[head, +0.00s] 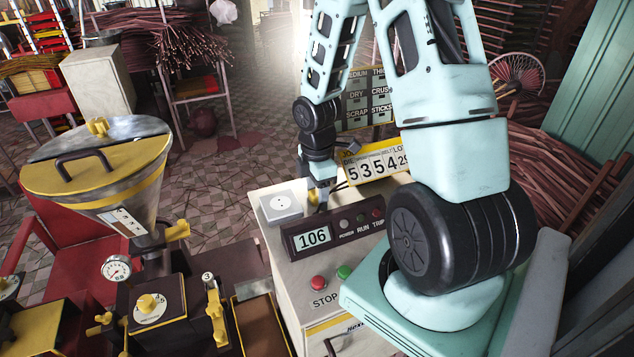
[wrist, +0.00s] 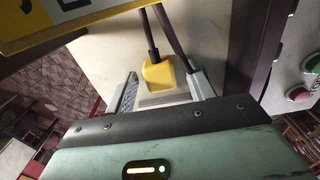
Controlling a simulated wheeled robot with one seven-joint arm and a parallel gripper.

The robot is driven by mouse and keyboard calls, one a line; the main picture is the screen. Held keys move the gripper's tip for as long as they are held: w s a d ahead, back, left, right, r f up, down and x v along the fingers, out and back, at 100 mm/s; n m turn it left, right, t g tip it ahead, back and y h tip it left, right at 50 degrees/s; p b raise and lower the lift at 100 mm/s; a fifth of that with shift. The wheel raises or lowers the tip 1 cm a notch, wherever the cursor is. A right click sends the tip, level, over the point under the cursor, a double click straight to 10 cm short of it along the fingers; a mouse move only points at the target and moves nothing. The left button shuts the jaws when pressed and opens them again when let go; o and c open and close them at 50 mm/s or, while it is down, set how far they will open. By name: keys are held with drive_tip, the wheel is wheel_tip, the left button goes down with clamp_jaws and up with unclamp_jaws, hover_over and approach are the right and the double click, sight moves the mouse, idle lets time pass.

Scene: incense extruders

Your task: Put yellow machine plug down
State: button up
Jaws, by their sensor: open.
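The yellow machine plug (wrist: 158,75) sits between the two fingers of my gripper (wrist: 164,90) in the wrist view, with a dark cable running from it. My gripper is open, with visible room on both sides of the plug. In the head view my gripper (head: 318,198) is low over the top of the pale cabinet (head: 262,190), behind the display box. Only a small bit of yellow shows there. The plug appears to rest on the cabinet top, but its underside is hidden.
A white socket plate (head: 281,207) lies on the cabinet top left of my gripper. The display box (head: 312,238) reading 106 stands in front, above red (head: 318,284) and green buttons. A yellow number sign (head: 375,166) stands close behind. A hopper machine (head: 100,175) is at left.

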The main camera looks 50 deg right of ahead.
sight(317, 192)
wheel_tip(317, 192, up, 13)
drive_tip(key=s+a+r+m, duration=0.2)
drive_tip(key=a, duration=1.8)
drive_tip(key=s+a+m, duration=0.3)
drive_tip(key=s+a, duration=0.9)
drive_tip(key=s, duration=0.1)
drive_tip(key=shift+a+r+y, duration=0.25)
drive_tip(key=shift+r+y, duration=0.05)
drive_tip(key=shift+r, duration=0.1)
